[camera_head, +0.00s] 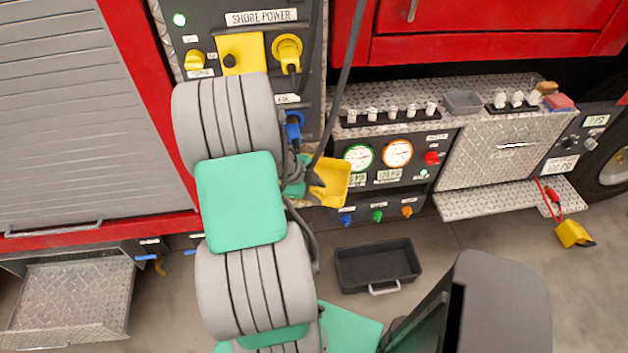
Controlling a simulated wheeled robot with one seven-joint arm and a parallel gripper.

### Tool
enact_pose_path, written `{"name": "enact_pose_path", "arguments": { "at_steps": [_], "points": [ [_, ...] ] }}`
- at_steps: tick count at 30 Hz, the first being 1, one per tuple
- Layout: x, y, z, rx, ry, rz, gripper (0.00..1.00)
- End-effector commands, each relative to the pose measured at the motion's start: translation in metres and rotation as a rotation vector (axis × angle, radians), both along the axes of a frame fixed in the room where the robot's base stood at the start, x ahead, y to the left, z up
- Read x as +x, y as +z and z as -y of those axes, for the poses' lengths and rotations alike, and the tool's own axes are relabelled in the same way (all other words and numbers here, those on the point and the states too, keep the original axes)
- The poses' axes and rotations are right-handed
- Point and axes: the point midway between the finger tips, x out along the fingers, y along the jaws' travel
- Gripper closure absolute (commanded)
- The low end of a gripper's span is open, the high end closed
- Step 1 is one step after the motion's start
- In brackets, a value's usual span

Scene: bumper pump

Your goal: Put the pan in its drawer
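A black rectangular pan (358,272) with a light handle on its near side lies on the concrete floor, below the gauge panel. It looks empty. A diamond-plate drawer (70,300) stands pulled out low at the left, under the grey roller shutter, with a handle at its front edge. I cannot tell whether it is the pan's own drawer. My gripper (314,184) is beside a yellow plate-like part (333,181), left of the gauges. My arm partly hides it, and its fingers are unclear. It is up and left of the pan, apart from it.
A gauge panel (385,160) with knobs and small valves is right of my gripper. A diamond-plate door (500,147) stands above a diamond-plate step (510,197). A small grey tray (463,102) sits on the ledge. A black cable (346,85) hangs near my arm.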

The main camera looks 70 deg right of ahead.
Motion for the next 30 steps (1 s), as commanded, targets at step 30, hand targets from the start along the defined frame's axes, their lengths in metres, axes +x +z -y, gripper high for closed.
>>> {"name": "enact_pose_path", "arguments": {
  "at_steps": [30],
  "points": [
    [-0.009,-0.028,0.01,0.0,0.002,0.0,1.0]
  ]
}}
